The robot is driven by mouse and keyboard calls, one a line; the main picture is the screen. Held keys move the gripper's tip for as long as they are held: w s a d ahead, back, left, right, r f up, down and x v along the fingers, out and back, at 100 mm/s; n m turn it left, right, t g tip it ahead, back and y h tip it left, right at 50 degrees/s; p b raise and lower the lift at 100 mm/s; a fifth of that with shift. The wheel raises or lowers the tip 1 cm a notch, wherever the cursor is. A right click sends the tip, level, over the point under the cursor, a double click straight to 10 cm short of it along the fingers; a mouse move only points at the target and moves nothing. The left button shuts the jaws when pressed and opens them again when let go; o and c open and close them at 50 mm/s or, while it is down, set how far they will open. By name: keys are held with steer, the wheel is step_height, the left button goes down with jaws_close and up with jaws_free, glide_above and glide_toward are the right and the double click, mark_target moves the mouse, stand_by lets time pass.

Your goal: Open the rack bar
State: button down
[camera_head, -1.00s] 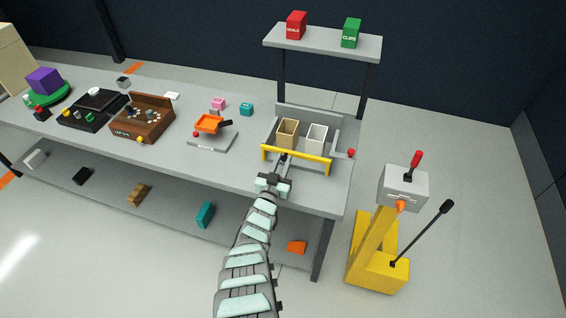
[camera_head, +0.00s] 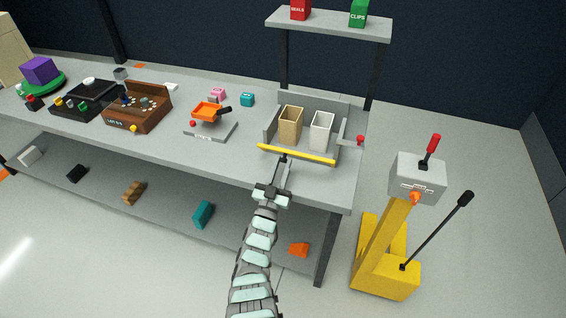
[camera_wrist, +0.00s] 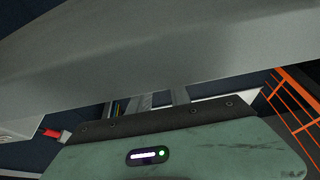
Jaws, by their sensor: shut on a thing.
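The rack bar (camera_head: 297,155) is a yellow bar running across the front of the grey rack (camera_head: 272,122) at the right end of the table. It sits low, in front of and below a tan bin (camera_head: 290,126) and a white bin (camera_head: 321,132) that stand upright in the rack. My gripper (camera_head: 283,159) reaches in from the front and is shut on the bar left of its middle. The wrist view shows my gripper's green-grey housing under a large grey surface; the bar cannot be made out there.
A red knob (camera_head: 360,140) sits at the rack's right side. An orange tray on a stand (camera_head: 207,112) and a wooden box (camera_head: 138,108) stand to the left. A yellow lift (camera_head: 386,270) with levers stands on the floor at right. A shelf (camera_head: 330,25) rises behind the rack.

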steer(key=shift+s+f, duration=0.2)
steer(key=shift+f, duration=0.55)
steer(key=c, duration=1.5)
jaws_free()
steer(key=shift+o, duration=1.3)
steer(key=shift+r, duration=0.2)
steer(key=shift+s+a, duration=0.15)
steer(key=shift+s, duration=0.15)
steer(key=p+v, duration=0.3)
steer(key=v, duration=0.7)
steer(key=shift+p, duration=0.4)
